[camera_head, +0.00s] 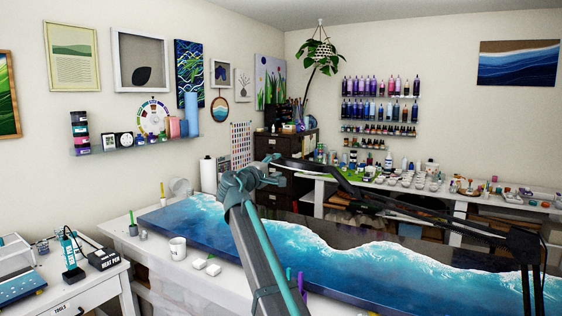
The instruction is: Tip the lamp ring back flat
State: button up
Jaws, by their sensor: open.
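A black jointed lamp arm (430,212) rises at the right and reaches left over the table. At its left end is a dark, thin lamp head (312,167), which looks like the lamp ring seen nearly edge-on. Its exact tilt cannot be told from this view. My gripper (274,169) is open at the left end of the lamp head. My wrist and forearm hide part of this area, and I cannot tell whether the fingers touch the ring.
A long blue-and-white resin panel (340,262) lies under the lamp. A white mug (178,248) and small white blocks (207,267) stand at its front edge. A crowded white bench (440,199) runs along the back. A side table (62,289) holds a heat pen unit.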

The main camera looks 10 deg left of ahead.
aim_at(279, 164)
jog(key=shift+p+x, duration=0.4)
jog(key=shift+x, duration=1.65)
grip_shut()
